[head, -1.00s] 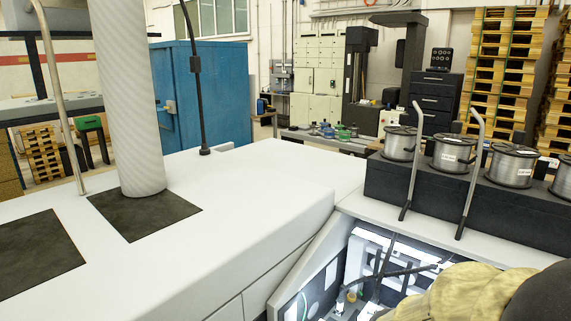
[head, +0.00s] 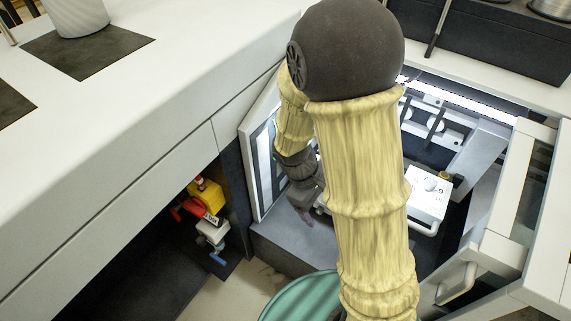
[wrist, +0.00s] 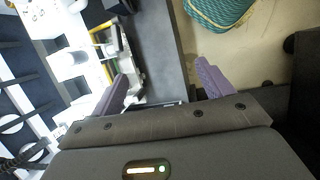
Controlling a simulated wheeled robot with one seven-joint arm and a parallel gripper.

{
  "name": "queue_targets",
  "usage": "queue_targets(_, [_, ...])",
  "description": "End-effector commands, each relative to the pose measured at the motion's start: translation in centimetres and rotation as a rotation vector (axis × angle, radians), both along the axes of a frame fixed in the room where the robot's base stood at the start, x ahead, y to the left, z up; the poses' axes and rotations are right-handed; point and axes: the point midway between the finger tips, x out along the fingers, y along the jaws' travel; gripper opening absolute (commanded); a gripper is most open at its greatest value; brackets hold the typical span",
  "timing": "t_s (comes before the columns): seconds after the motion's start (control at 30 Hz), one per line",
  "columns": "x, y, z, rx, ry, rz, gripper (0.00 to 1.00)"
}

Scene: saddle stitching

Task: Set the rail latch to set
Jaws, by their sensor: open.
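My gripper (head: 304,208) is inside the open machine bay at its left side, mostly hidden behind my wrist in the head view. In the wrist view my gripper (wrist: 165,82) has its two purple fingers wide apart with nothing held between them. A pale lever-like part (wrist: 128,66) with a yellow piece behind it lies beside the left finger. I cannot tell whether this is the rail latch, nor read any set mark. A grey sill (wrist: 172,50) runs between the fingers, beyond their tips.
A white panel box (head: 428,197) stands right of my arm in the bay. The open door (head: 510,205) with a handle bounds the right. A red and yellow fitting (head: 203,203) sits in the recess left. The white counter (head: 150,110) fills the upper left.

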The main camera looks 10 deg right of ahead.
Motion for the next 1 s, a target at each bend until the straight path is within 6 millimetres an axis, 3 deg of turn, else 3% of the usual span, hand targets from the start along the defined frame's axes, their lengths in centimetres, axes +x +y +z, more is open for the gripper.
queue_targets(0.03, [0.4, 0.3, -1.9, -0.057, 0.049, 0.094, 0.79])
queue_targets(0.1, [1.1, 0.4, -3.5, -0.14, 0.108, 0.217, 0.79])
queue_targets(0.47, [6.8, 3.0, -9.9, -0.642, 0.357, 0.841, 0.79])
queue_targets(0.67, [10.6, 7.3, -12.8, -0.989, 0.446, 1.164, 0.79])
queue_targets(0.8, [12.7, 11.7, -14.5, -1.25, 0.477, 1.36, 0.79])
queue_targets(0.9, [13.4, 14.4, -15.3, -1.388, 0.483, 1.45, 0.79])
queue_targets(1.0, [13.8, 15.7, -15.5, -1.457, 0.483, 1.492, 0.79])
